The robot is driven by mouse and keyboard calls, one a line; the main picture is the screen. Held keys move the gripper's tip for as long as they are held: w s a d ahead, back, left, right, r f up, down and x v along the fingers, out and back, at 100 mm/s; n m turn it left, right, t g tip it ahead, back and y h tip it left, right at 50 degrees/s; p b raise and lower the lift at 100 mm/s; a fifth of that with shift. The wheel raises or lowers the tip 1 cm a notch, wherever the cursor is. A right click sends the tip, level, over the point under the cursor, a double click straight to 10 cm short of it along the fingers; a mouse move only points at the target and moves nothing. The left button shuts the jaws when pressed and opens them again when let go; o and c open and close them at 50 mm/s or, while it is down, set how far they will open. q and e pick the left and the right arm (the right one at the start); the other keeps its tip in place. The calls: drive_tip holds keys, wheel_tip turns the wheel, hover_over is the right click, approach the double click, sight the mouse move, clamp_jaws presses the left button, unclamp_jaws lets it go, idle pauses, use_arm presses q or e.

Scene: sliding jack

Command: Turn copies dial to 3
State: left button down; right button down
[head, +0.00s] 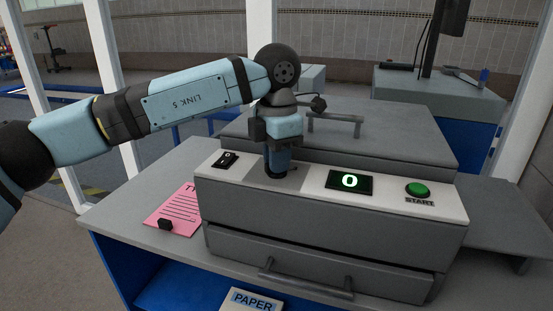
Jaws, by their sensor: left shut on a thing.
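The copier (330,240) is a grey machine with a pale control panel on top. Its small display (350,181) shows a green 0. My left gripper (276,172) points down onto the panel between the switch and the display. It is shut on a dark knob, most likely the copies dial, which the fingers mostly hide. The dial's markings cannot be seen. My right gripper is not in view.
A green START button (417,190) is at the panel's right, and a small black switch (224,160) at its left. A pink sheet (173,210) lies on the table left of the copier. The grey lid (400,140) with a handle is behind the panel. A PAPER label (253,300) is below.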

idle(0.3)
use_arm(q)
drive_tip(key=c, duration=1.4)
unclamp_jaws()
drive_tip(key=shift+o, duration=1.3)
wheel_tip(320, 180, up, 14)
